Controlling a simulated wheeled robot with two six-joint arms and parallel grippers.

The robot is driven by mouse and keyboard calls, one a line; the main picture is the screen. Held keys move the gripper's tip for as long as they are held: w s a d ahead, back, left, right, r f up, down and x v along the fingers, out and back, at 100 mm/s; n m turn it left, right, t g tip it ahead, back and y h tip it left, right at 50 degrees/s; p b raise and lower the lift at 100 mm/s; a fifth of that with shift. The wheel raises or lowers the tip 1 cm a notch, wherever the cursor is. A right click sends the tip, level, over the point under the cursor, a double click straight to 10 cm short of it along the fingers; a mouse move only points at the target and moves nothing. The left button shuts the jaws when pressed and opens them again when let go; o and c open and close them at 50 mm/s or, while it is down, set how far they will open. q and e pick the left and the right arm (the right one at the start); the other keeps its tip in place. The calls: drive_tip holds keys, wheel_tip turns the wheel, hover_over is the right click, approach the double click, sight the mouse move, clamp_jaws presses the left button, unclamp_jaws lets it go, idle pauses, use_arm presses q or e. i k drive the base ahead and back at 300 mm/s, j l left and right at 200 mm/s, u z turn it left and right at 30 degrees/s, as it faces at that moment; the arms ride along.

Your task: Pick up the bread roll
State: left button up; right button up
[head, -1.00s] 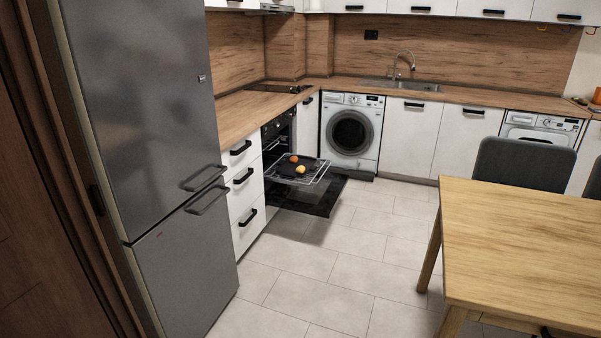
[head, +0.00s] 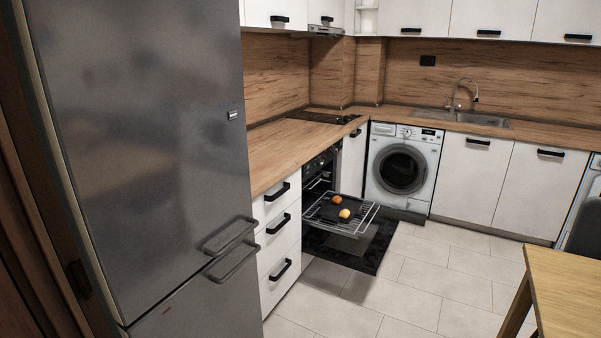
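Two small round items lie on a dark tray (head: 322,209) on the pulled-out oven rack (head: 364,217). One is an orange-red item (head: 336,199), and the other is a yellow item (head: 345,213) just in front of it. They are too small to tell whether either is the bread roll. I see no clear bread roll elsewhere. Neither of my grippers is in view.
The oven door (head: 352,247) hangs open low over the floor. A grey fridge (head: 150,150) stands close on the left, a wooden table (head: 570,290) at the lower right. The tiled floor (head: 400,295) between is clear. A washing machine (head: 403,170) stands beyond.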

sight(344, 213)
drive_tip(key=i+l+u, duration=0.35)
drive_tip(key=i, duration=0.45)
drive_tip(key=i+l+u, duration=0.35)
drive_tip(key=i+l, duration=0.35)
drive_tip(key=i+l+u, duration=0.1)
drive_tip(key=l, duration=0.35)
drive_tip(key=i+l+u, duration=0.15)
drive_tip(key=l, duration=0.3)
drive_tip(key=i+l+u, duration=0.1)
drive_tip(key=i+l, duration=0.15)
drive_tip(key=l, duration=0.2)
drive_tip(key=i+l+u, duration=0.15)
drive_tip(key=l, duration=0.35)
drive_tip(key=l+u, duration=0.1)
drive_tip(key=l, duration=0.35)
drive_tip(key=l+u, duration=0.2)
drive_tip(key=l, duration=0.65)
drive_tip(key=l+u, duration=0.25)
drive_tip(key=l, duration=0.6)
drive_tip(key=k+l+u, duration=0.2)
drive_tip(key=l, duration=0.65)
drive_tip(key=i, duration=0.1)
